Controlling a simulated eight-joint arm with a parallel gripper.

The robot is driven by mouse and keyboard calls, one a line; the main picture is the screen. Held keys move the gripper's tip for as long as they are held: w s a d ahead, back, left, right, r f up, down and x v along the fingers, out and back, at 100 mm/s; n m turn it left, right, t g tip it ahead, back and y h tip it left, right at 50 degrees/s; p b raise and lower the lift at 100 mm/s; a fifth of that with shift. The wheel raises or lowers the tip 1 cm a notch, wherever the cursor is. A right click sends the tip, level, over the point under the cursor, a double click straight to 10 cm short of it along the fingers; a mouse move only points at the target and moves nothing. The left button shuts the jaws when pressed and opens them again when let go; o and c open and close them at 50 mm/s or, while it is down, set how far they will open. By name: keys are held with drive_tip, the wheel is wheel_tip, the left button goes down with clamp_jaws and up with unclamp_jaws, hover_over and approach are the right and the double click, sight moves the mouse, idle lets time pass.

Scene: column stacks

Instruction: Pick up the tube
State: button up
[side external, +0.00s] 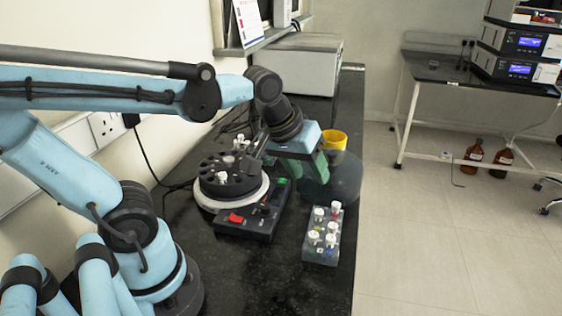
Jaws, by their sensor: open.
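Several white-capped tubes (331,240) stand upright in a grey rack (320,257) at the front right of the black bench. More white-capped pieces (223,177) sit in and around the dark round rotor (236,187) of a benchtop device; I cannot tell which tube the task means. My gripper (299,170) is open, with greenish fingers, over the right rear of the device. It is behind the rack and apart from it. I see nothing held between the fingers, though the far side is partly hidden.
The device base (262,220) has a red switch. A round transparent lid (343,178) stands beside my gripper, to its right. A yellow container (334,139) is behind it, and a large grey box (300,62) is at the back. The front of the bench (290,285) is clear.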

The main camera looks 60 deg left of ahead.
drive_tip(key=w+n+g, duration=0.4)
drive_tip(key=w+n, duration=0.3)
drive_tip(key=n, duration=0.6)
drive_tip(key=n+g, duration=0.1)
drive_tip(key=n, duration=0.4)
hover_over(336, 204)
drive_tip(key=f, duration=0.6)
drive_tip(key=shift+s+a+f, duration=0.1)
drive_tip(key=shift+a+f, duration=0.15)
drive_tip(key=shift+a, duration=0.05)
drive_tip(key=f, duration=0.4)
drive_tip(key=shift+d, duration=0.35)
drive_tip(key=shift+f, duration=0.7)
clamp_jaws()
